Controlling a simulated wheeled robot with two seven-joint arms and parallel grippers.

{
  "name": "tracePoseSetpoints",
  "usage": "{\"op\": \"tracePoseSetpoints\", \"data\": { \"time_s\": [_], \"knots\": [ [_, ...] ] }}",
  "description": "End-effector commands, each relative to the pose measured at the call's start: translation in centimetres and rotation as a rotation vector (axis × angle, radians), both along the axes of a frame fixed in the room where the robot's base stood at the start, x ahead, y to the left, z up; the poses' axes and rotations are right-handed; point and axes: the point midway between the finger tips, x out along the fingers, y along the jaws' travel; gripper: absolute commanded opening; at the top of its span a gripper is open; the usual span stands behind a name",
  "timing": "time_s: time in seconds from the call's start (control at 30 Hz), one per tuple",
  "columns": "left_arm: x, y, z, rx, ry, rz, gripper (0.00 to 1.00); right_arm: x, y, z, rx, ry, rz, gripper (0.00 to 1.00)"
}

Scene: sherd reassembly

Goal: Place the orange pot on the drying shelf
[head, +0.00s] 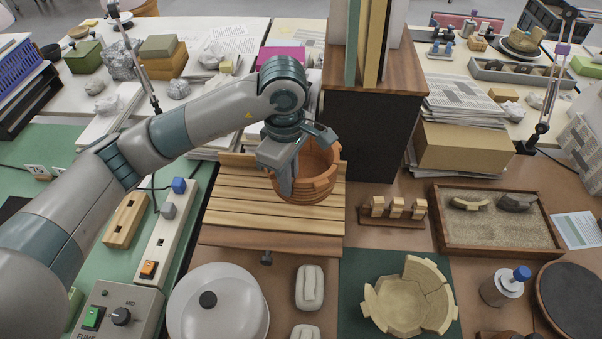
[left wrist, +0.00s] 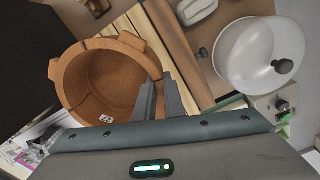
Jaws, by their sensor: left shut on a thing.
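The orange pot (head: 322,180) is a round terracotta bowl with visible joint lines and lugs at its rim. My left gripper (head: 287,182) is shut on the pot's near-left wall. In the left wrist view my fingers (left wrist: 158,98) straddle the rim of the pot (left wrist: 100,82), which is empty inside apart from a small numbered label. The drying shelf (head: 235,205) is a slatted wooden rack; the pot is over its right part, upright or nearly so. I cannot tell whether the pot's base touches the slats. My right gripper is not in view.
A dark cabinet (head: 372,135) with upright books stands just behind and right of the pot. A small wooden block rack (head: 392,222) and a sand tray (head: 500,240) lie to the right. A white lidded pot (head: 235,310) and a pale sherd bowl (head: 385,308) stand in front.

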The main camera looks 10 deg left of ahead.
Motion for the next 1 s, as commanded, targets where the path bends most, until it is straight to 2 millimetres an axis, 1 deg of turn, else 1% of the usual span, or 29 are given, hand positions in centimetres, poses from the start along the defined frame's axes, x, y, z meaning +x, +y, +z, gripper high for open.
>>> {"op": "tracePoseSetpoints", "data": {
  "time_s": [0.03, 0.3, 0.5, 0.63, 1.0],
  "knots": [
    [0.1, 0.8, 0.0, -0.001, -0.001, 0.002, 0.00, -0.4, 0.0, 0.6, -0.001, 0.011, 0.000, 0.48],
    [0.8, 5.0, -2.5, -0.002, -0.001, 0.002, 0.00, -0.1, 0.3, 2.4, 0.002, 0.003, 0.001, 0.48],
    [1.1, 6.8, -3.8, -0.002, -0.003, 0.000, 0.00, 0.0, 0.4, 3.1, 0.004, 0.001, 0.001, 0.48],
    [1.2, 7.1, -4.1, -0.003, -0.004, -0.002, 0.00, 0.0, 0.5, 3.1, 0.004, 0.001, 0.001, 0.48],
    [1.2, 7.1, -4.3, -0.003, -0.003, -0.001, 0.00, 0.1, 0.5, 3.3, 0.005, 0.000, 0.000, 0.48]
  ]
}}
